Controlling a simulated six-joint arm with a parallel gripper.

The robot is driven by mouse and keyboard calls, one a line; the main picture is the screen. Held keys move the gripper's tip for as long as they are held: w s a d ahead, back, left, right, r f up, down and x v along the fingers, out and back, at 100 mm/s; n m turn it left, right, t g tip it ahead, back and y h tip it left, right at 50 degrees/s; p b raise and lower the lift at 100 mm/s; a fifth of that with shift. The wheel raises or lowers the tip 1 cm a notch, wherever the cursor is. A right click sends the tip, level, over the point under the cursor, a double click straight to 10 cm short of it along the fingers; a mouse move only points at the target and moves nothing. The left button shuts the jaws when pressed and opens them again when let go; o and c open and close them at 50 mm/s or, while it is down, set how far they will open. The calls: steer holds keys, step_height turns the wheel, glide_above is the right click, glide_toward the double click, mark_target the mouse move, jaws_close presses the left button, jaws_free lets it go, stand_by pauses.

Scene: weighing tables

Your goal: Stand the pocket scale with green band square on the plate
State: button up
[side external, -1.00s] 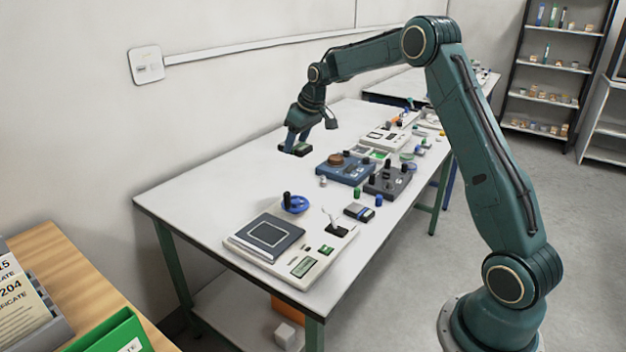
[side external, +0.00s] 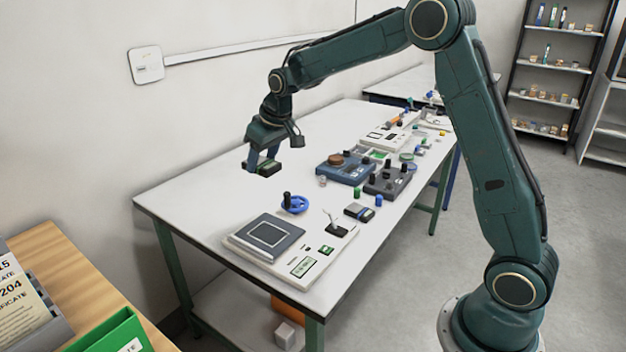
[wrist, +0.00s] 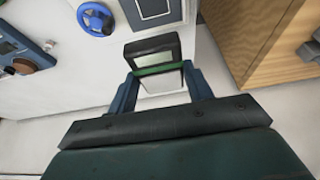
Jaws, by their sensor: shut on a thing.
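My gripper (side external: 260,163) is shut on the pocket scale with green band (side external: 267,169), a small dark box held in the air above the table, left of the blue scale. In the wrist view the pocket scale (wrist: 160,62) sits between the two blue fingers (wrist: 160,88), with its green band and pale face showing. The plate (side external: 266,235) is a dark square with a pale outline on the white bench scale (side external: 295,268) at the table's near end. Nothing stands on it. The plate also shows in the wrist view (wrist: 178,8), past the pocket scale.
A blue handwheel (side external: 294,204) lies just behind the plate. A small dark scale with a blue band (side external: 359,212) lies right of it. A blue scale (side external: 345,169) and a dark weight block (side external: 388,181) stand farther back. The table's left side (side external: 205,190) is clear.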

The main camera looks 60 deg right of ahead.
mark_target(266, 232)
step_height(266, 232, down, 19)
steer(key=shift+f, duration=0.15)
stand_by(0.9)
steer(key=shift+f, duration=0.15)
steer(key=o, duration=1.1)
steer(key=shift+v, duration=6.15)
